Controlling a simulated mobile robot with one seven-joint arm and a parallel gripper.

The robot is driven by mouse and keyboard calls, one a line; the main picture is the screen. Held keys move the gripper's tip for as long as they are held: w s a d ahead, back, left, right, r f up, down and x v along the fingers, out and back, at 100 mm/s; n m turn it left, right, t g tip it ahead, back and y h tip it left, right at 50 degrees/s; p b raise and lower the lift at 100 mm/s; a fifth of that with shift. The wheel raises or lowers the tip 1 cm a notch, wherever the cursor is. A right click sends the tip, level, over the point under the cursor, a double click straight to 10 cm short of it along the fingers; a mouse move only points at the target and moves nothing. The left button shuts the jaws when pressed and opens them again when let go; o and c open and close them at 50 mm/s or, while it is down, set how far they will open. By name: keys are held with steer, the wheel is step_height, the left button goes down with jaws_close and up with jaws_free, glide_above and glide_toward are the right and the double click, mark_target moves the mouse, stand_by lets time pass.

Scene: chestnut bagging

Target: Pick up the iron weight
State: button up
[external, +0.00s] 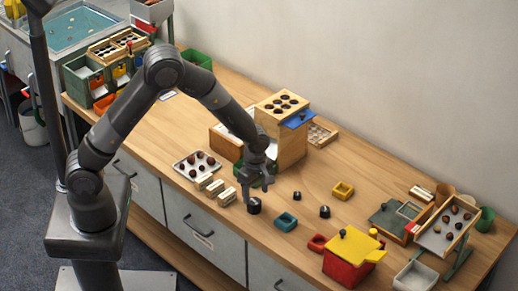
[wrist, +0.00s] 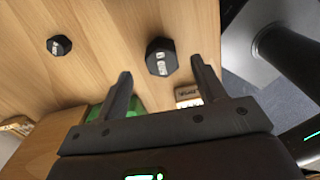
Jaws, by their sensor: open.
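Several dark iron weights stand on the wooden bench. The largest (external: 254,206) is below my gripper (external: 255,187) in the external view. In the wrist view, a black hexagonal weight with a pale label (wrist: 161,56) lies ahead of and between my two open fingertips (wrist: 160,78); nothing is held. A smaller black weight (wrist: 59,45) lies to its left in the wrist view. In the external view, two smaller dark weights, one (external: 297,195) and another (external: 324,211), stand to the right of the largest.
Pale labelled blocks (external: 215,188) and a tray of chestnuts (external: 197,165) lie left of my gripper. A wooden box (external: 281,135) stands behind. A red and yellow box (external: 350,258) is at the front right.

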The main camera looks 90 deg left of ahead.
mark_target(254, 201)
steer(key=f, duration=0.5)
steer(key=shift+s+a+f, duration=0.15)
steer(key=shift+s, duration=0.1)
jaws_close()
stand_by(0.4)
